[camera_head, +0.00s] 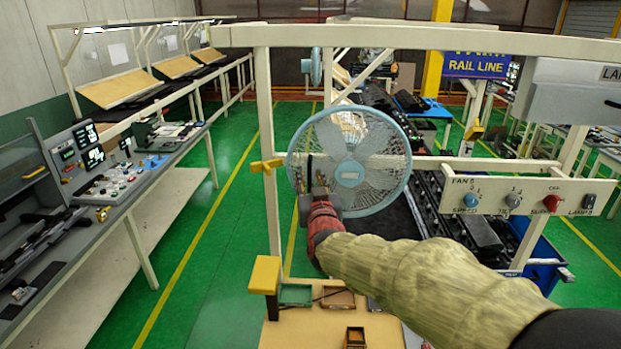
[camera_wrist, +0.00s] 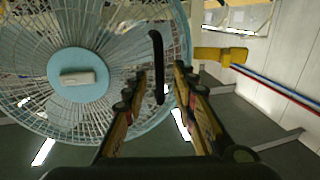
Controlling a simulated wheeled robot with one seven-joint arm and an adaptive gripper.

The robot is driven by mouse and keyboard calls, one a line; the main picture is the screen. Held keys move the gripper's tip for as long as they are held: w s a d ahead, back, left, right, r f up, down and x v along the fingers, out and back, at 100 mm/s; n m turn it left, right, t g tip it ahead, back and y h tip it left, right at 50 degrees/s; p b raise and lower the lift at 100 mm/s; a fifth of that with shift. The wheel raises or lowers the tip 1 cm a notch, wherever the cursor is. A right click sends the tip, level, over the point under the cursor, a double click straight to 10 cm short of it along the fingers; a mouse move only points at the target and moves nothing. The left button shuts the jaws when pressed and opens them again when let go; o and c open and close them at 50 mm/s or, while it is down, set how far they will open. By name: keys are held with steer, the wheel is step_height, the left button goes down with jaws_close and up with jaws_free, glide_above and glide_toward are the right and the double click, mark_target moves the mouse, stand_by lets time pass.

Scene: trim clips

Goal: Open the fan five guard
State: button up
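The fan (camera_head: 391,168) hangs on the white frame, with a round wire guard, a light blue rim and a pale blue hub. Its guard fills the left of the wrist view (camera_wrist: 75,117). A dark curved handle-like strip (camera_wrist: 157,58) stands upright near the right side of the guard. My gripper (camera_head: 311,172) is in front of the fan's left edge. In the wrist view my gripper (camera_wrist: 161,72) is open, one finger on each side of the strip. Whether either finger touches the strip cannot be told.
A panel marked FAN 5 (camera_head: 490,182) with several knobs is at right. A yellow fitting (camera_head: 266,166) sits on the post left of the fan. A wooden surface (camera_head: 300,333) with small trays is below. A long bench (camera_head: 170,180) stands left; green floor between is clear.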

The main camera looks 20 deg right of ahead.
steer(key=shift+c, duration=0.4)
jaws_close()
stand_by(0.5)
